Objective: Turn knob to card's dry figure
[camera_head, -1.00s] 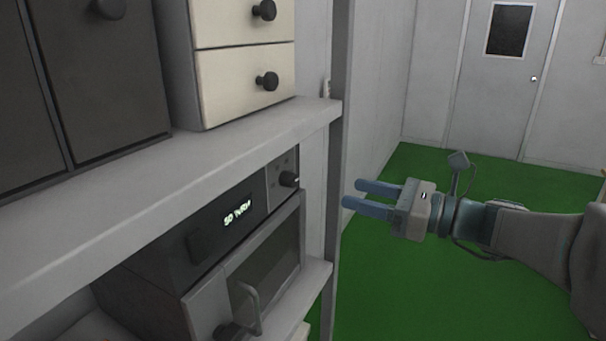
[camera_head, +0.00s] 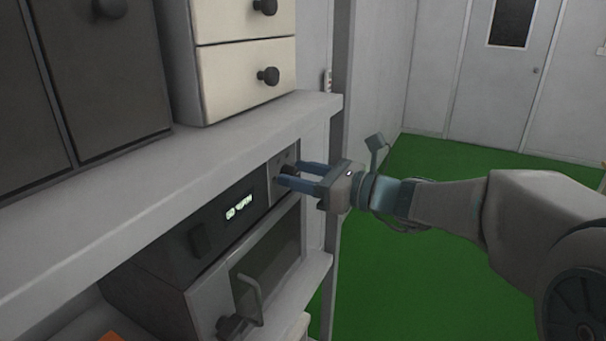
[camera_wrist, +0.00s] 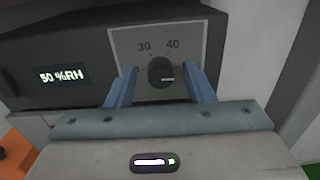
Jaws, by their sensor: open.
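The black knob (camera_wrist: 162,73) sits on a grey panel marked 30 and 40 in the wrist view. Its pale pointer line points right, away from both figures shown. My gripper (camera_wrist: 162,82) is open, with one blue finger on each side of the knob; I cannot tell whether they touch it. In the head view my gripper (camera_head: 296,174) reaches the panel from the right and partly hides the knob. The lit display (camera_wrist: 61,76) reads 50 %RH; it also shows in the head view (camera_head: 239,207). I cannot make out a card with a dry figure.
The cabinet's windowed door (camera_head: 268,262) with a handle is below the panel. A shelf (camera_head: 160,165) runs just above, bearing cream drawers (camera_head: 240,80) and a dark cabinet (camera_head: 110,75). A post (camera_head: 342,60) stands close behind my gripper. An orange object (camera_wrist: 12,148) lies lower left.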

